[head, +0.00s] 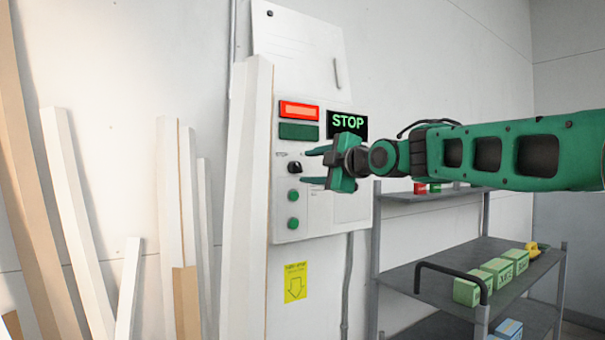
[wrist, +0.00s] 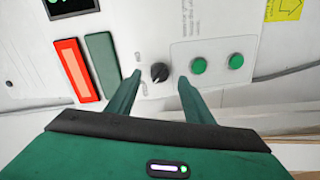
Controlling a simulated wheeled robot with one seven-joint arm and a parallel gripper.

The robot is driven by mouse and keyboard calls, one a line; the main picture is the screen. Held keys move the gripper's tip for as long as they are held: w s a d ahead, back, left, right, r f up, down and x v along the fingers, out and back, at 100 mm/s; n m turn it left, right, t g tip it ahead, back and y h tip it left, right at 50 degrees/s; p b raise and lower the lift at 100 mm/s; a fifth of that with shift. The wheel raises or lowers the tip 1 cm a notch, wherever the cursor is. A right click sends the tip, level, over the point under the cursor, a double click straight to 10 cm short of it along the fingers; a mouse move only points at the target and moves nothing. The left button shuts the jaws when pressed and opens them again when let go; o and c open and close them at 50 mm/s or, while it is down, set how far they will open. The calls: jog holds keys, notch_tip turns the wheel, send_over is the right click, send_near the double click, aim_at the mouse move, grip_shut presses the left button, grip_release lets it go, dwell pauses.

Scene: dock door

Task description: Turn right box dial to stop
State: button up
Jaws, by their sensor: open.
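The control box (head: 322,215) is a white wall panel with a black dial (head: 295,168) on its left side. The dial also shows in the wrist view (wrist: 159,72). A lit display (head: 347,121) on the box reads STOP in green. My green gripper (head: 315,167) is open in front of the box. In the wrist view its two fingers (wrist: 158,88) stand on either side of the dial, with gaps to it. I cannot tell whether the fingertips touch the panel. The small marks around the dial are too small to read.
A lit red panel (head: 299,110) and a dark green panel (head: 299,131) sit above the dial. Two green buttons (head: 293,209) are below it. White boards (head: 247,200) lean close on the left. A shelf with green boxes (head: 496,272) stands at lower right.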

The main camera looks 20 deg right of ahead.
jog(key=v, duration=0.6)
jog(key=shift+f, duration=0.1)
jog(key=s+d+f+m+g+h, duration=0.25)
jog(key=s+d+f+m, duration=0.2)
jog(key=f, duration=0.45)
jog(key=s+d+f+m+g+h, duration=0.1)
jog(key=s+d+f+m+g, duration=0.3)
jog(key=f, duration=0.6)
jog(key=s+d+f+m+g+h, duration=0.1)
jog(key=s+d+f+m+h, duration=0.1)
jog(key=s+d+f+m, duration=0.55)
jog(key=s+f+m+g, duration=0.4)
jog(key=s+f, duration=0.5)
jog(key=s, duration=0.3)
jog(key=s+a+f+m+g, duration=0.1)
jog(key=s+f+m+g, duration=0.4)
jog(key=s+f, duration=0.4)
jog(key=s, duration=0.3)
jog(key=shift+s, duration=0.3)
jog(key=shift+a, duration=0.15)
jog(key=c, duration=0.3)
jog(key=shift+c, duration=0.5)
